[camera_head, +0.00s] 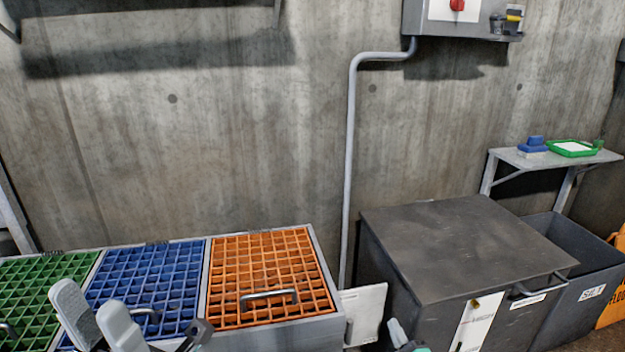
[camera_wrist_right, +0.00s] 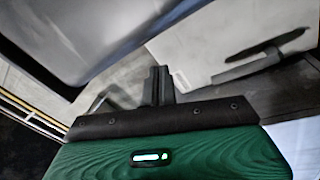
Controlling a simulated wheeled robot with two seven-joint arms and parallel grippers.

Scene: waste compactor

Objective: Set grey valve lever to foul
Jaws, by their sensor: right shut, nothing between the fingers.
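No lever that I can clearly identify as the grey valve lever shows in the head view. In the right wrist view a dark bar (camera_wrist_right: 268,46) lies against a pale plate (camera_wrist_right: 205,62); I cannot tell whether it is the lever or a handle. My right gripper (camera_wrist_right: 158,84) is shut and empty, with its fingers near that plate. In the head view only the tip of my right gripper (camera_head: 398,333) shows at the bottom edge, beside the pale panel (camera_head: 368,310). My left gripper (camera_head: 90,300) is open and empty, in front of the blue grate (camera_head: 160,285). No foul marking is readable.
Green (camera_head: 45,290) and orange (camera_head: 265,265) grates flank the blue one. A dark grey lidded box (camera_head: 465,245) stands right of the pale panel, with a SILT bin (camera_head: 590,290) beyond. A grey pipe (camera_head: 350,170) runs down the wall from a switch box (camera_head: 425,20).

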